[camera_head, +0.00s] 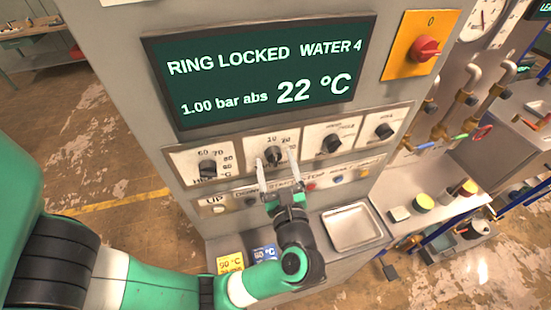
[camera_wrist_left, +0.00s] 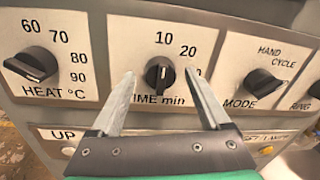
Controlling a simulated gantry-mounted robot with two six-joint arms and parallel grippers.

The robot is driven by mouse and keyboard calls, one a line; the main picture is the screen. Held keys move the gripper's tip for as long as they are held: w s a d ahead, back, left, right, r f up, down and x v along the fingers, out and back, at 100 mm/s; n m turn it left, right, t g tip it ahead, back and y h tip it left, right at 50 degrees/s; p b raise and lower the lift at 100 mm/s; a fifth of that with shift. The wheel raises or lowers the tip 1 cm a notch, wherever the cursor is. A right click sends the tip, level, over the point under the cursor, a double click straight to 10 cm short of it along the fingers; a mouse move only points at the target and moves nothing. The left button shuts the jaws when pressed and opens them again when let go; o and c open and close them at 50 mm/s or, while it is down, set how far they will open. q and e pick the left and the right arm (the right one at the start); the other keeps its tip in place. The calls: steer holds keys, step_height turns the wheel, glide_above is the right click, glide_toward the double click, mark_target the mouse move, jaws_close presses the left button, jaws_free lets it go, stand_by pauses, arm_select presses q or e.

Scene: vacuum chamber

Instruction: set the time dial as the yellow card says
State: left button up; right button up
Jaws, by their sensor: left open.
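The time dial (camera_head: 273,155) is a black knob on a white plate marked TIME min, in the middle of the control panel. It also shows in the left wrist view (camera_wrist_left: 159,73), with 10 above it, 20 to its upper right and another number partly hidden by a finger. Its pale mark runs near vertical; the exact setting is unclear. My left gripper (camera_head: 277,162) is open, its two fingers either side of the dial in the picture; contact cannot be told. The yellow card (camera_head: 230,263) lies on the ledge below; its small writing is hard to read.
The heat dial (camera_wrist_left: 32,67) is left of the time dial, the mode dial (camera_wrist_left: 262,83) right. A button row runs below. A blue card (camera_head: 264,253) and metal tray (camera_head: 385,236) are on the ledge. A red switch (camera_head: 426,48) is above, beside the screen (camera_head: 262,70).

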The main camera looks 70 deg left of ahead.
arm_select(q)
steer(key=shift+a, duration=0.2)
jaws_close()
stand_by(0.3)
steer(key=shift+m, duration=0.4)
steer(key=m+p, duration=0.3)
steer(key=m, duration=0.1)
steer(key=shift+r, duration=0.2)
steer(key=shift+f+m+h+p, duration=0.1)
steer(key=shift+m+h+p, duration=0.2)
steer(key=shift+m+p, duration=1.15)
steer(key=shift+m+b, duration=0.4)
steer(key=shift+m, duration=0.15)
